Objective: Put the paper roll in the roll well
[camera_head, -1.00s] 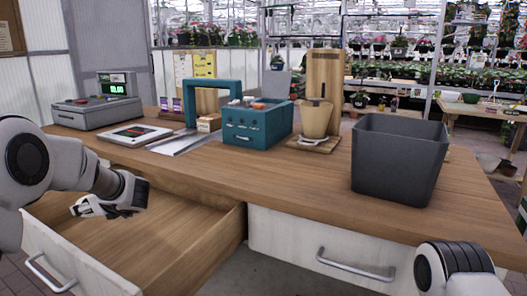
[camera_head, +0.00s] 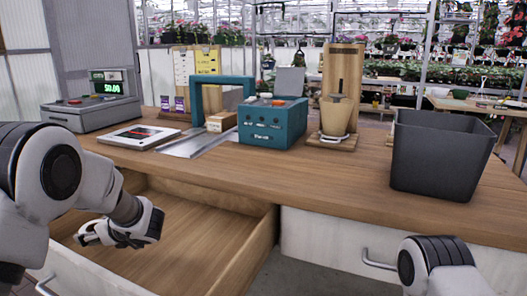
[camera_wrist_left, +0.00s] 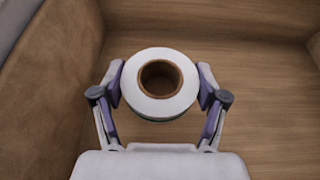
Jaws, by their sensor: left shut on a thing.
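The white paper roll (camera_wrist_left: 135,92) with a brown hollow core shows in the left wrist view, seen end-on. My left gripper (camera_head: 90,236) is shut on its sides. In the head view the gripper is over the open wooden drawer at the lower left, and the roll is hard to make out there. Whether the roll touches the drawer floor I cannot tell. A grey cash register (camera_head: 85,116) with a green display stands at the left end of the counter. I cannot make out a roll well. My right gripper is out of view.
The open drawer (camera_head: 205,235) lies below the wooden counter (camera_head: 300,185). The counter's front middle is clear.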

